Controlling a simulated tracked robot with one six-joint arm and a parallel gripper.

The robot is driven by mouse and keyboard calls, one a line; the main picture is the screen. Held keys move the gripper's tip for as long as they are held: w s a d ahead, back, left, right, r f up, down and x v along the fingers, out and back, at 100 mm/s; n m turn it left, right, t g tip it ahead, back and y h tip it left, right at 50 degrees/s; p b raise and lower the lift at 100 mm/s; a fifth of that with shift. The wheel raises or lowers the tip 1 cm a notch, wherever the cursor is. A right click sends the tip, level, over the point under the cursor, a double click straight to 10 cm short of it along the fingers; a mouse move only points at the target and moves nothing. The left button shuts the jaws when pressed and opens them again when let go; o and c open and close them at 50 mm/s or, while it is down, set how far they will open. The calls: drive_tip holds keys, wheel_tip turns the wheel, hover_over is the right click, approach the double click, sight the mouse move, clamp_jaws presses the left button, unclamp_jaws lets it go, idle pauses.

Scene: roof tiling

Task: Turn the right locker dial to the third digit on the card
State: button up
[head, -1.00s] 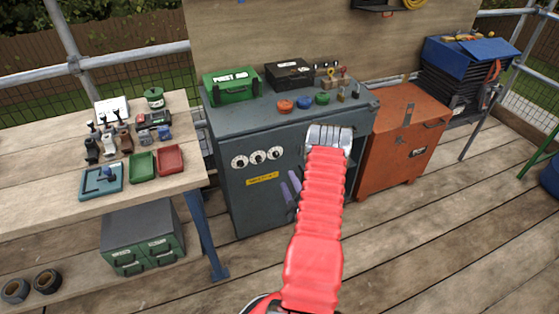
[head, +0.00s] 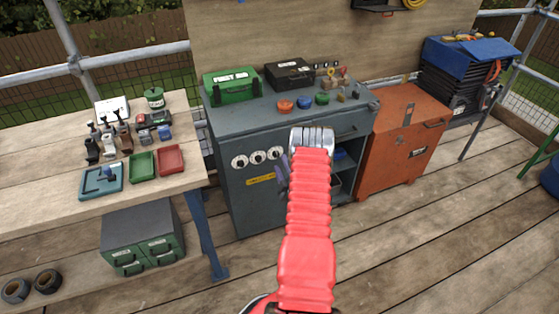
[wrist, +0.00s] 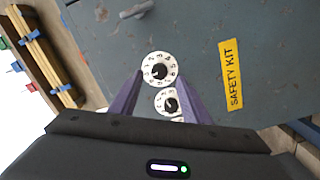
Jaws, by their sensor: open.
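The grey steel locker (head: 235,205) stands ahead with a row of white dials with black knobs on its front. The right dial (head: 275,153) is also in the wrist view (wrist: 159,69), with the middle dial (wrist: 172,102) below it there. My gripper (head: 283,166) is open, its purple fingers close to the locker front. In the wrist view, the fingertips (wrist: 161,74) lie on either side of the right dial; contact cannot be told. The knob's exact digit is too small to read. I cannot make out the card.
A yellow "SAFETY KIT" label (wrist: 231,75) is below the dials on the locker. A green first aid box (head: 231,86) and several coloured knobs are on the locker top. A workbench (head: 40,165) stands left, an orange cabinet (head: 400,150) right.

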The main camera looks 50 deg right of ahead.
sight(277, 156)
drive_tip(key=shift+x, duration=1.95)
drive_tip(key=c, duration=1)
drive_tip(key=shift+d, duration=0.2)
drive_tip(key=shift+c, duration=0.2)
drive_tip(key=shift+a, duration=0.15)
